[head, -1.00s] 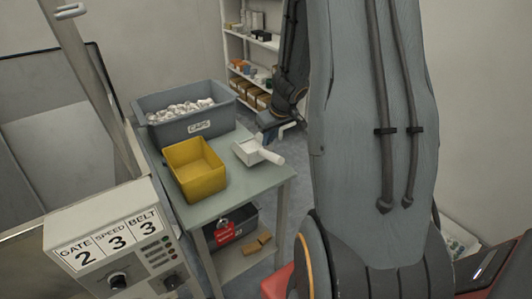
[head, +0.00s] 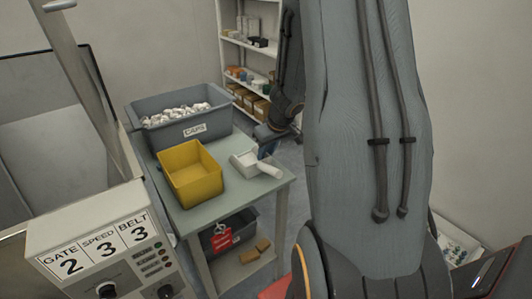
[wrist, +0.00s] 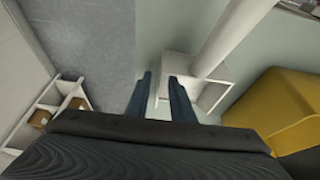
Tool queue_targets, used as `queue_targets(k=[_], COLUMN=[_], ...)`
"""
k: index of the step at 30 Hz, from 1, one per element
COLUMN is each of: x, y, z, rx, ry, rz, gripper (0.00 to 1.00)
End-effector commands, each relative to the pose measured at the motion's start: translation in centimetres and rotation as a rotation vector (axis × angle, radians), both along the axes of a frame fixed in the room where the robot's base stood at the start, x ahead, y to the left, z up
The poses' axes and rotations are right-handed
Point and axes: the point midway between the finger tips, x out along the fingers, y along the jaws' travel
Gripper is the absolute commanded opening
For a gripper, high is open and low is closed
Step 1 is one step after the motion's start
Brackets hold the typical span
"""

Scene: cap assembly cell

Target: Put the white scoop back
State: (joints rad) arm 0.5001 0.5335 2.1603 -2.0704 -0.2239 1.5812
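The white scoop (head: 246,163) lies on the green-topped table (head: 225,205), to the right of the yellow bin (head: 190,175), with its handle pointing right. In the wrist view the scoop (wrist: 215,98) is just beyond and right of my fingertips, its handle running up and right. My gripper (wrist: 161,82) has its two dark blue fingers apart, with part of the scoop's box seen past and between them. I cannot tell whether they touch it. In the head view my gripper (head: 267,148) is just behind the scoop, partly hidden. A grey bin labelled CAPS (head: 215,125) holds white caps behind the yellow bin.
A control box (head: 100,240) reading GATE 2, SPEED 3, BELT 3 stands front left. Below the tabletop are a dark bin with a red tag (head: 217,238) and small brown blocks (head: 250,256). A white shelf (head: 248,60) with boxes stands behind.

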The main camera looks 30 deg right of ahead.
Motion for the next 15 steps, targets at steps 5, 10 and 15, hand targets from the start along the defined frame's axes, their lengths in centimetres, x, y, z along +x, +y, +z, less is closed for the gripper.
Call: queue_targets(k=[5, 10, 15], x=[0.0, 0.0, -0.6], y=[0.0, 0.0, -0.1], z=[0.0, 0.2, 2.0], rx=[0.0, 0.0, -0.001], ry=[0.0, -0.001, -0.002], rz=[0.0, 0.001, 0.0], gripper=[0.21, 0.21, 0.21])
